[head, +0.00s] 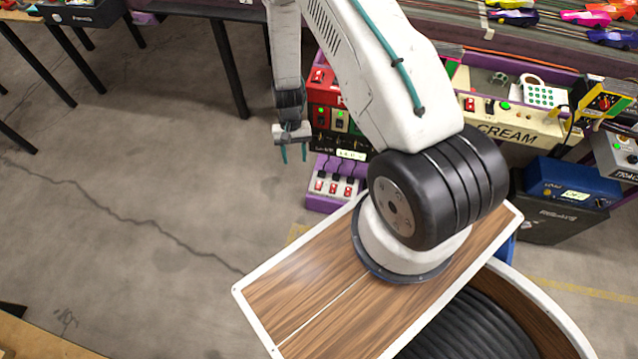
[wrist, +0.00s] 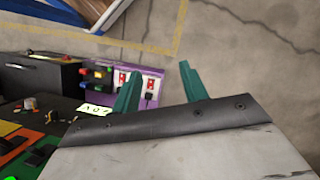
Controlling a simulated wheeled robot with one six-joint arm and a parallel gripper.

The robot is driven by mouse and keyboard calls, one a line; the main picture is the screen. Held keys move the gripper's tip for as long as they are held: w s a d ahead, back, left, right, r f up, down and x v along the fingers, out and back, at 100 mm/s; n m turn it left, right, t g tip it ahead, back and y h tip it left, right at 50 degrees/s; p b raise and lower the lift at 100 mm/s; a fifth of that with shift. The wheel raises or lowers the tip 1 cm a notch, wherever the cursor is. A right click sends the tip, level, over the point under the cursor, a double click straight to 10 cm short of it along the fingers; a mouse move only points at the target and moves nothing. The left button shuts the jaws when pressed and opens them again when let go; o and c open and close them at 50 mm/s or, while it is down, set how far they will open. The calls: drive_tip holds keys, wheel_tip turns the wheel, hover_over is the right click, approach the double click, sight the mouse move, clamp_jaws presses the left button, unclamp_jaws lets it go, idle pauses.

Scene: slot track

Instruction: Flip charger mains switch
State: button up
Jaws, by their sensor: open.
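My gripper (head: 294,153) hangs at the left of the control stations, its two teal fingers apart and nothing between them. It also shows in the wrist view (wrist: 157,82). A purple strip (head: 320,201) with white panels carries several red switches (head: 335,187), below and right of the fingers in the head view. The strip also shows in the wrist view (wrist: 104,72), with a red switch (wrist: 122,77) near the left finger. The fingers look apart from the switches. I cannot read which switch is the charger mains, nor its position.
A red and black control box (head: 323,118) stands beside the gripper. A cream panel (head: 495,121), a blue box (head: 570,183) and a track with toy cars (head: 585,17) lie to the right. The concrete floor (head: 150,170) at left is open.

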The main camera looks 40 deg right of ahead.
drive_tip(key=s+d+f+m+t+h, duration=0.1)
drive_tip(key=s+d+f+m, duration=0.15)
drive_tip(key=f, duration=1.05)
drive_tip(key=s+d+f+m+t+h, duration=0.1)
drive_tip(key=s+f, duration=0.2)
drive_tip(key=f, duration=1.1)
drive_tip(key=m+t+h, duration=0.1)
drive_tip(key=t+h, duration=0.3)
approach(319, 184)
drive_tip(key=shift+y, duration=0.3)
drive_tip(key=x, duration=0.7)
drive_tip(key=shift+w+d+f, duration=0.15)
drive_tip(key=shift+d+f, duration=0.05)
drive_tip(key=shift+d, duration=0.1)
clamp_jaws()
